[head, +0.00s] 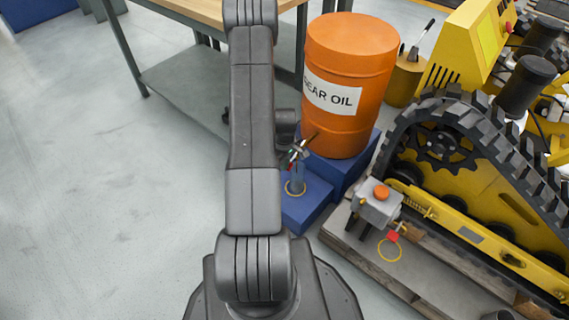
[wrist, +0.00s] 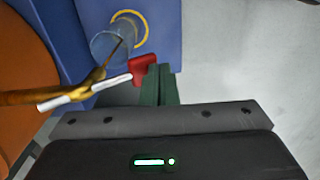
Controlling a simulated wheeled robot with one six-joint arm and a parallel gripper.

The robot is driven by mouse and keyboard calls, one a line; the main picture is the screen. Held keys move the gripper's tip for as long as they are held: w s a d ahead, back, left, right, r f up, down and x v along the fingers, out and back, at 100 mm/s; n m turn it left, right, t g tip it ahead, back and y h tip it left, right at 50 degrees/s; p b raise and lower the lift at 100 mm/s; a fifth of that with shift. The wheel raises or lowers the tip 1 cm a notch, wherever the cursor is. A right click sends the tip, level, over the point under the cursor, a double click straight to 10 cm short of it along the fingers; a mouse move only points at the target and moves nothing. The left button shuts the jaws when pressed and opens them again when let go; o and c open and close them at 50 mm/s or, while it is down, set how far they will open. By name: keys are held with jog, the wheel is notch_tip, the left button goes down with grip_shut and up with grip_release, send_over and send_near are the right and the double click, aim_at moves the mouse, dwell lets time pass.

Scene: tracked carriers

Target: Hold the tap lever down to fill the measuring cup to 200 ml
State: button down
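The clear measuring cup (wrist: 106,48) stands under the tap, by a yellow ring on the blue step. A thin dark streak shows over the cup, likely oil. The cup (head: 297,180) is small in the head view; its level and marks are unreadable.
The blue step (head: 305,212) sits beside a pallet with a yellow tracked machine (head: 480,180). A grey box with an orange button (head: 381,192) stands on the pallet. A workbench (head: 200,12) is behind my arm. The floor to the left is clear.

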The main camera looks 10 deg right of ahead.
jog(key=shift+f, duration=0.15)
dwell(5.0)
jog(key=shift+r+p, duration=0.55)
jog(key=shift+r, duration=0.3)
jog(key=s+a+r+p, duration=0.1)
jog(key=a+r+p, duration=0.1)
jog(key=r, duration=0.4)
jog(key=s+a+r+p, duration=0.2)
jog(key=r, duration=0.4)
jog(key=shift+s+a+r, duration=0.25)
jog(key=shift+r, duration=0.15)
jog(key=shift+f, duration=0.1)
